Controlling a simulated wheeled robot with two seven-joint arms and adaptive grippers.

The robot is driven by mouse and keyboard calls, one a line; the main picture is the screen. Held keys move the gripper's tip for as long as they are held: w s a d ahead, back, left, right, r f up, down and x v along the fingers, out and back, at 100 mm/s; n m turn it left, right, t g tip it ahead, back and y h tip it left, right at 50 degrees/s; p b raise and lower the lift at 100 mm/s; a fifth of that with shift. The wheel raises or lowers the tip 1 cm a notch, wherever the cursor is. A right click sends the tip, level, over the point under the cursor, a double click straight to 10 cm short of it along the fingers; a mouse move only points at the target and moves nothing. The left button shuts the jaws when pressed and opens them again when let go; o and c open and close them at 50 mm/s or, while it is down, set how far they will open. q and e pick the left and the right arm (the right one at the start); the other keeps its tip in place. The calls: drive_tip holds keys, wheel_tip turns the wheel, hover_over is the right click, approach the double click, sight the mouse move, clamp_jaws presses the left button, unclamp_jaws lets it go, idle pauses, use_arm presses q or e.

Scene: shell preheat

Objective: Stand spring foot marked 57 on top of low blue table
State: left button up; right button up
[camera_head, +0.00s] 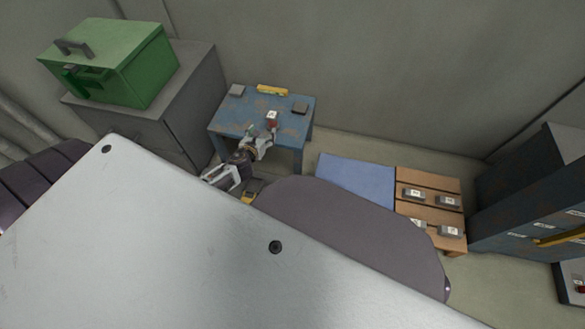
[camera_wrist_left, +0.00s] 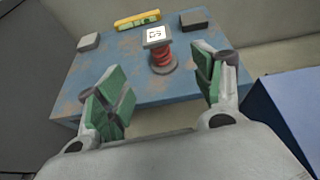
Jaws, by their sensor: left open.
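The low blue table (camera_head: 235,119) stands against the back wall, its top worn with rusty patches. The spring foot (camera_wrist_left: 162,58) stands upright on the table top, with a red spring, a round grey base and a white label on its top plate. The label's number is too small to read surely. In the head view the spring foot (camera_head: 272,118) is near the table's middle. My left gripper (camera_head: 261,137) is at the table's front edge, just short of the spring foot. In the left wrist view its green-padded fingers (camera_wrist_left: 160,92) are wide apart and empty. My right gripper is not visible.
A yellow level (camera_head: 272,90) and two grey blocks (camera_head: 237,90) (camera_head: 300,109) lie on the table. A green box (camera_head: 110,62) sits on a grey cabinet at left. A blue mat (camera_head: 355,181) and a wooden pallet (camera_head: 430,180) with several labelled blocks lie right.

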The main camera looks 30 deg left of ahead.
use_arm(q)
drive_tip(key=s+d+n+g+h, duration=0.3)
drive_tip(key=s+d+n, duration=0.7)
drive_tip(key=d+n, duration=0.3)
drive_tip(key=s+d+n+g+h, duration=0.4)
drive_tip(key=s+d+n, duration=0.6)
drive_tip(key=d+n, duration=0.4)
drive_tip(key=n, duration=0.3)
drive_tip(key=shift+s+r+n+g, duration=0.15)
drive_tip(key=shift+r+n+g, duration=0.15)
drive_tip(key=shift+r, duration=0.1)
drive_tip(key=shift+a, duration=0.15)
